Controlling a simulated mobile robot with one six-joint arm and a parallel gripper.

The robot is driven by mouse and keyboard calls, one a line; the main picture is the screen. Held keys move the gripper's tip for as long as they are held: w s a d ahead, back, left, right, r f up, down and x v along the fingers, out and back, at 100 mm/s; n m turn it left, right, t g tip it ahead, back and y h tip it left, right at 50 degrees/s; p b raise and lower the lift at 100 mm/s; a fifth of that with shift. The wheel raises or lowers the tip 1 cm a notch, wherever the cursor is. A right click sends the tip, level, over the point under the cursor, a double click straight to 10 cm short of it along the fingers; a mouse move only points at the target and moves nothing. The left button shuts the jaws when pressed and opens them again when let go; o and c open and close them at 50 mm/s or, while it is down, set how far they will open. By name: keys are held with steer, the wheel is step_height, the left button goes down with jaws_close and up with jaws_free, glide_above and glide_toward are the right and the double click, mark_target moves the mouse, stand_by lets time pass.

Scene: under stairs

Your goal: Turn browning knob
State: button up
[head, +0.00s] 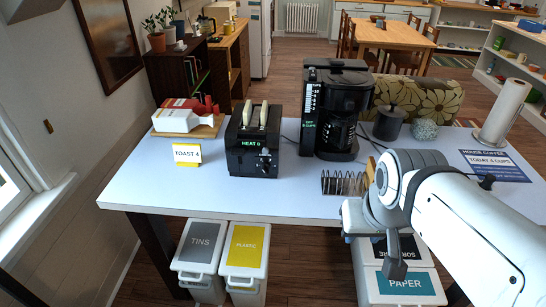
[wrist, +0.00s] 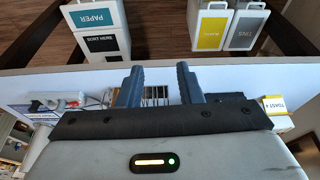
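The black toaster (head: 253,140) stands on the table left of centre, with two bread slices in its top slots. Its green display reads HEAT with a digit I cannot read surely. The small browning knob (head: 264,161) is on the front face below the display; its pointer is too small to read. A card (head: 187,154) to its left reads TOAST 4. My gripper (wrist: 159,84) is open and empty in the wrist view, its two dark fingers apart, with the wire toast rack (wrist: 156,97) showing between them. In the head view my arm is at the front right, away from the toaster.
A coffee maker (head: 336,108) stands close right of the toaster. The toast rack (head: 345,182) is near the front edge. A red and white object on a board (head: 203,131) lies behind left. Bins (head: 244,256) stand below the table (head: 145,185). Tabletop before the toaster is clear.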

steer(key=w+a+f+n+t+y+b, duration=0.2)
steer(key=w+a+f+n+t+b, duration=0.15)
steer(key=w+a+f+b, duration=0.5)
steer(key=w+a+f+n+t+y+b, duration=0.25)
steer(key=w+a+t+b, duration=0.35)
steer(key=w, duration=0.5)
steer(key=t+h+b, duration=0.4)
steer(key=b, duration=0.5)
glide_toward(265, 172)
steer(key=shift+w+a+f, duration=0.15)
steer(key=shift+a+f, duration=0.1)
steer(key=shift+f, duration=0.05)
steer(key=shift+w+a+f+t+h+b, duration=0.1)
steer(key=shift+a+f+t+h+b, duration=0.1)
steer(key=shift+f+t+h+b, duration=0.25)
steer(key=w, duration=0.7)
steer(key=shift+w+d+r, duration=0.2)
steer(key=shift+w, duration=0.15)
steer(key=shift+c, duration=0.5)
